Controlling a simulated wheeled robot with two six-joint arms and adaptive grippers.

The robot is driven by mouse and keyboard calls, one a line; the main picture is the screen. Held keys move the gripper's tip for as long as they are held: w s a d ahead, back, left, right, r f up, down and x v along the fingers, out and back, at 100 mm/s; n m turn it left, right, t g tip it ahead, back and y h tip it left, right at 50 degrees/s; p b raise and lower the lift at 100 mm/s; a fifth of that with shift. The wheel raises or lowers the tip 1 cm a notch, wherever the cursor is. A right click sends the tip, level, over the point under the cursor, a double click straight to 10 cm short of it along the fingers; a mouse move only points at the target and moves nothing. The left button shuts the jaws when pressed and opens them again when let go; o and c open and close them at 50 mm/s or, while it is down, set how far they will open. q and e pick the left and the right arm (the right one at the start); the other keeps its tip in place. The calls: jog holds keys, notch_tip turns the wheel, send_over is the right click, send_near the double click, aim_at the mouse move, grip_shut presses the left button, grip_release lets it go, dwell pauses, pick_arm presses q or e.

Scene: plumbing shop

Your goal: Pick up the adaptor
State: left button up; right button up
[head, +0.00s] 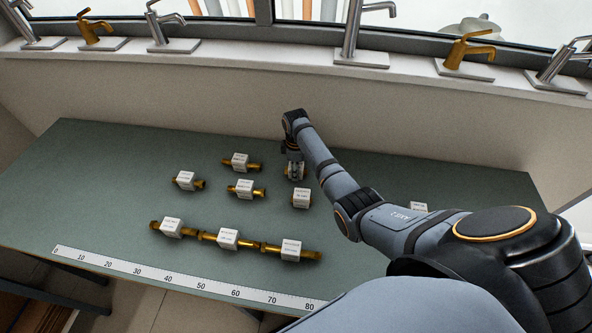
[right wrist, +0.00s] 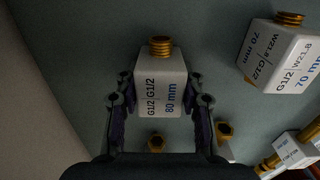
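An adaptor with a white block marked "G1/2 | G1/2, 80 mm" (right wrist: 158,85) and a brass thread at its far end is between the fingers of my right gripper (right wrist: 160,82). A finger lies along each side of the block, touching it or very close; I cannot tell which. In the head view, this adaptor (head: 295,171) is under my right gripper (head: 292,158), at or near the table top. Another block, marked "70 mm" (right wrist: 281,56), lies to the right in the right wrist view. My left gripper is out of view.
Several more brass pieces with white blocks lie on the green table (head: 90,190); one block (head: 301,198) is close to my gripper. Three joined pieces (head: 228,239) lie above a white ruler (head: 180,280). Taps stand on the sill (head: 250,57) behind.

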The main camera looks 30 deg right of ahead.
jog(key=c, duration=0.4)
jog(key=shift+r, duration=0.3)
notch_tip(320, 180, up, 3)
jog(key=shift+w+f, duration=0.15)
jog(key=s+a+r+p, duration=0.1)
jog(key=s+a+r, duration=0.1)
jog(key=s+r, duration=0.1)
jog(key=s+a+r+p, duration=0.2)
jog(key=s+a+r, duration=0.1)
jog(key=s, duration=0.1)
jog(key=s+a+r+p, duration=0.2)
jog(key=s+a+r, duration=0.1)
jog(key=s, duration=0.1)
jog(key=shift+s+a+r, duration=0.15)
jog(key=shift+s+r, duration=0.1)
jog(key=shift+r, duration=0.1)
